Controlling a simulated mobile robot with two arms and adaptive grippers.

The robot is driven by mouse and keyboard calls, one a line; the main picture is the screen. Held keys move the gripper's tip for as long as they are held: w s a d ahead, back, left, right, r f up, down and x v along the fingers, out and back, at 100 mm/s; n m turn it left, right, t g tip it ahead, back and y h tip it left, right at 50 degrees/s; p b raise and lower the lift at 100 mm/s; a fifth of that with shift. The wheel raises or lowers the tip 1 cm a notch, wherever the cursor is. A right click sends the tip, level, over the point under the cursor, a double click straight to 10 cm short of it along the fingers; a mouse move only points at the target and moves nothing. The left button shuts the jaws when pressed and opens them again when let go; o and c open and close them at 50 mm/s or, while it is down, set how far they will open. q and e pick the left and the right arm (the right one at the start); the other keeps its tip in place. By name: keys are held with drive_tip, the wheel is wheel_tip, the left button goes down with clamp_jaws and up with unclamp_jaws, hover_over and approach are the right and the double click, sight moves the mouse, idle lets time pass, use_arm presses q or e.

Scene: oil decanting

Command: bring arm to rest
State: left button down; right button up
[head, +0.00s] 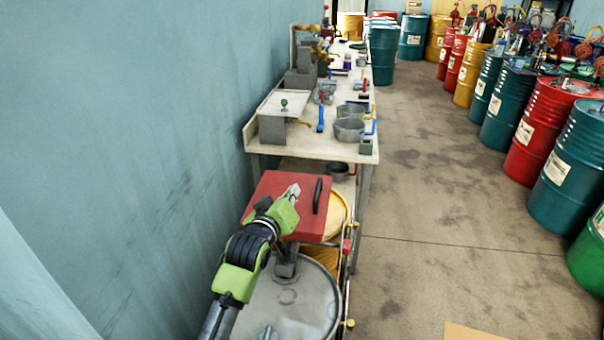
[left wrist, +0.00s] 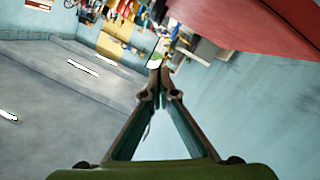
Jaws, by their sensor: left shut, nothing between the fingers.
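My left arm, green and black, reaches up from the bottom in the head view. Its gripper (head: 292,192) is in front of a red panel (head: 276,182) with a black handle. In the left wrist view the two fingers of this gripper (left wrist: 160,72) come together at the tips, shut with nothing between them. The red panel also shows at the top right of the left wrist view (left wrist: 270,25). I cannot tell the gap between gripper and panel. My right gripper is in neither view.
Below the arm stands a grey drum (head: 300,305). A workbench (head: 330,148) with tools and metal containers runs along the blue wall (head: 130,130) at left. Rows of coloured drums (head: 545,130) line the right side. The floor (head: 430,210) between is clear.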

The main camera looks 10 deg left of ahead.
use_arm(q)
drive_tip(key=s+a+f+m+g+y, duration=0.1)
drive_tip(key=s+a+f+g, duration=0.15)
drive_tip(key=s+f, duration=0.65)
drive_tip(key=s+a+f+m+g, duration=0.2)
drive_tip(key=s+f+g, duration=0.1)
drive_tip(key=s+f, duration=0.55)
drive_tip(key=s+a+f+m+g, duration=0.1)
drive_tip(key=s+g, duration=0.1)
drive_tip(key=s, duration=0.7)
drive_tip(key=s+a+f+m+g+y, duration=0.1)
drive_tip(key=s+a+g, duration=0.1)
drive_tip(key=s, duration=0.7)
drive_tip(key=s+a+f+m+g, duration=0.1)
drive_tip(key=s+m+g, duration=0.15)
drive_tip(key=s, duration=0.55)
wheel_tip(320, 180, down, 29)
drive_tip(key=s+g+b, duration=0.1)
drive_tip(key=s, duration=0.2)
drive_tip(key=s+a+f+g+b, duration=0.1)
drive_tip(key=s+a+f, duration=0.1)
drive_tip(key=s+f, duration=1.4)
drive_tip(key=shift+a+g, duration=0.3)
drive_tip(key=shift+a, duration=0.1)
drive_tip(key=shift+s+n, duration=0.1)
drive_tip(key=shift+n, duration=0.15)
